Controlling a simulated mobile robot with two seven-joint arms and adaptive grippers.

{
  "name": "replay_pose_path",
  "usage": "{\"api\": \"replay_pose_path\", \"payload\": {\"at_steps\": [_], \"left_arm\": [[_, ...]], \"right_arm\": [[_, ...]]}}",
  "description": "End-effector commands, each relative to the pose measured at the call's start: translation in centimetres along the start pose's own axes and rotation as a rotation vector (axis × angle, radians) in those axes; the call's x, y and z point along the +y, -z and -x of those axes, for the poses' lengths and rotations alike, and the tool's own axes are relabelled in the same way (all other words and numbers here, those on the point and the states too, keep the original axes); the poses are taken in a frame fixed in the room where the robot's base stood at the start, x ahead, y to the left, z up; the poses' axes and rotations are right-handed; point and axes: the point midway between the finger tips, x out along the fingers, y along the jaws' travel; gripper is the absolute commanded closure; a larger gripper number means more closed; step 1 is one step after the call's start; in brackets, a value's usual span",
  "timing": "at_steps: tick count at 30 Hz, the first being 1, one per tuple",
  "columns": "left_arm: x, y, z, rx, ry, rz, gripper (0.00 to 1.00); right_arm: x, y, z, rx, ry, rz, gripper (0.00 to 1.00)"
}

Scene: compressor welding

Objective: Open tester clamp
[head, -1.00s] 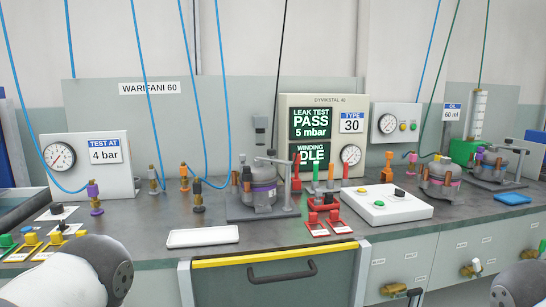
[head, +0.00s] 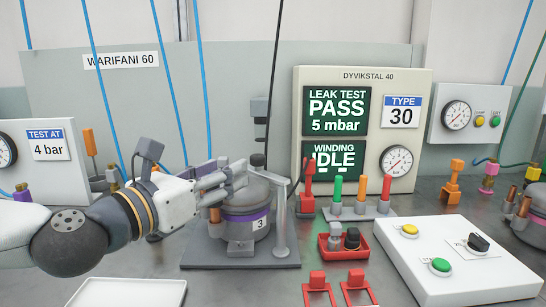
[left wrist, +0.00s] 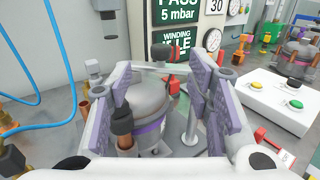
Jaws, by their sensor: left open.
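The grey compressor (head: 246,205) with a purple band and a "3" tag sits on a dark plate in the test stand. The tester clamp has an upright post (head: 281,228) at the compressor's right and an arm over its top; the clamp's post also shows in the left wrist view (left wrist: 190,125). My left gripper (head: 238,172) is at the top of the compressor, coming in from the left. In the left wrist view its fingers (left wrist: 160,78) are open, with the compressor's top seen between them. I cannot tell whether they touch the clamp arm. My right gripper is out of view.
The tester panel (head: 362,130) reads "LEAK TEST PASS 5 mbar" and "WINDING IDLE". A red tray (head: 343,252), coloured probes (head: 361,195) and a white button box (head: 455,265) stand to the right. Blue hoses hang behind my left arm. A white tray (head: 128,292) lies in front.

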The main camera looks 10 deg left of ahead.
Motion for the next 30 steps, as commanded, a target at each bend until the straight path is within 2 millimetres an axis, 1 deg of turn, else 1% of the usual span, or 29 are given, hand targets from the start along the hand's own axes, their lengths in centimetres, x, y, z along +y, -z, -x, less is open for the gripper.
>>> {"api": "replay_pose_path", "payload": {"at_steps": [1,3,9,12,15,17,25,26,27,29,30], "left_arm": [[0.0,0.6,-0.9,0.009,0.001,-0.004,0.54],[-0.1,0.9,-2.6,0.013,0.003,-0.005,0.54],[-0.1,0.8,-7.8,0.012,0.002,-0.007,0.54],[-0.2,0.7,-9.7,0.009,0.002,-0.008,0.54],[-0.1,0.5,-10.9,0.008,0.002,-0.006,0.54],[-0.1,0.5,-11.3,0.007,0.002,-0.005,0.54],[-0.1,0.3,-11.5,0.006,0.002,-0.005,0.54],[-0.1,0.3,-11.5,0.006,0.002,-0.005,0.61],[-0.1,0.3,-11.4,0.006,0.002,-0.005,0.7],[-0.1,0.4,-11.4,0.006,0.002,-0.005,0.83],[-0.1,0.4,-11.4,0.006,0.002,-0.005,0.92]], "right_arm": [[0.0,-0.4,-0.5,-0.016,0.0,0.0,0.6],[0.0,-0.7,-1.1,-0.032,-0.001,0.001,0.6],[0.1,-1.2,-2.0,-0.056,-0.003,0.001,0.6],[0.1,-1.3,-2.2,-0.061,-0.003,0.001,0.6],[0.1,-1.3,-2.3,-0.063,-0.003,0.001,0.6],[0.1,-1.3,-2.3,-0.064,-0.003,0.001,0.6],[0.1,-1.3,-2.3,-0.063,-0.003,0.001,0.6],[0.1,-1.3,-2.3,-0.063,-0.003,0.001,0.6],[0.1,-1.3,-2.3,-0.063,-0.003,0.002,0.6],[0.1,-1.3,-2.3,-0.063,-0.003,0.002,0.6],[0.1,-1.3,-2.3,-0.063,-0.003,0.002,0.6]]}}
